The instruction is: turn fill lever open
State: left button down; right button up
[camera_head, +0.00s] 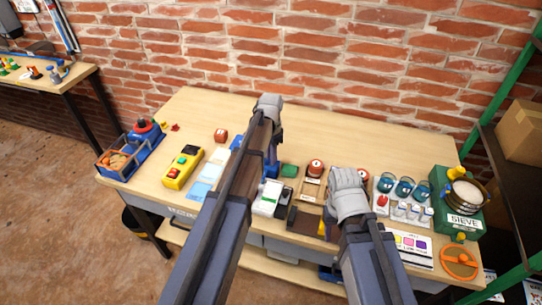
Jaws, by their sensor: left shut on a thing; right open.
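My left gripper (268,103) is at the middle of the bench, at the top of a blue stand (273,146). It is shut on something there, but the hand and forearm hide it. I cannot make out the fill lever clearly; it may be the hidden part at this stand. A white box (267,198) with a small display stands below the blue stand. My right gripper (347,182) is open, above the bench left of the row of blue-filled jars (404,187). Its fingers are hard to make out, and no held thing shows.
A yellow box with buttons (183,167) and a blue crate (121,161) are at the left. A green sieve unit (457,207) and an orange handwheel (459,262) are at the right. The back of the bench is clear before the brick wall.

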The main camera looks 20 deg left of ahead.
pick_arm(q)
jog(key=n, duration=0.7)
dwell(0.6)
jog(key=c, duration=0.8)
grip_release()
jog(key=shift+c, duration=0.2)
jog(key=shift+r, duration=0.1)
notch_tip(320, 180, up, 8)
jog(key=p, duration=0.8)
pick_arm(e)
notch_tip(320, 180, up, 8)
pick_arm(q)
jog(key=shift+f, duration=0.2)
pick_arm(e)
jog(key=shift+f, duration=0.15)
